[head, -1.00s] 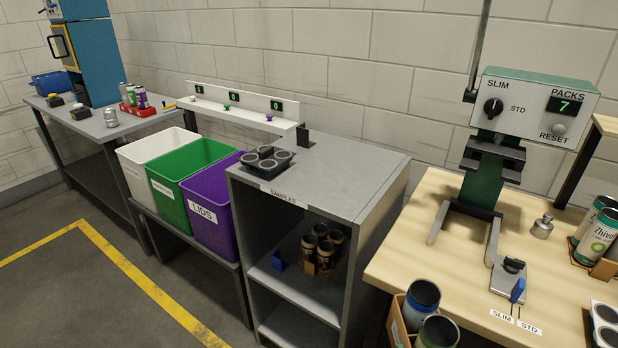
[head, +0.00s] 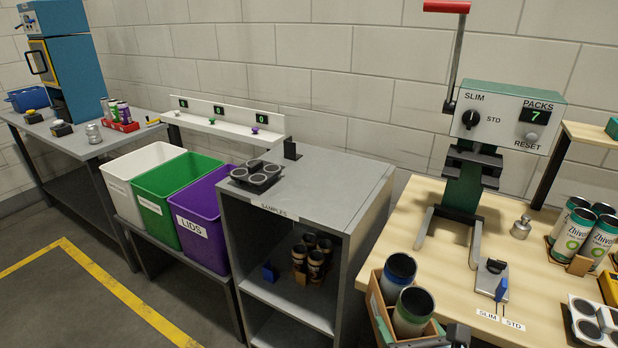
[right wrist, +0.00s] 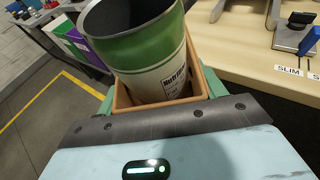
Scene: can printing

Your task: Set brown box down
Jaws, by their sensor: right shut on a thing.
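The brown box (head: 376,306) stands at the bottom centre of the head view, at the near left edge of the wooden bench (head: 412,222). It holds two open-topped cans, one blue-rimmed (head: 391,290) and one green-rimmed (head: 411,319). My right gripper (head: 446,337) is at its near side, shut on it. In the right wrist view the box (right wrist: 201,86) sits close in front of the gripper, tilted in the picture, with the green can (right wrist: 150,60) largest. Whether the box touches the bench cannot be told. My left gripper is not in view.
A press (head: 465,180) with a fork and a blue-tabbed SLIM/STD slider (head: 501,289) stands on the bench. Another box of cans (head: 582,262) and a white tray (head: 586,330) are at right. A grey shelf (head: 335,185) stands left. The bench front middle is clear.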

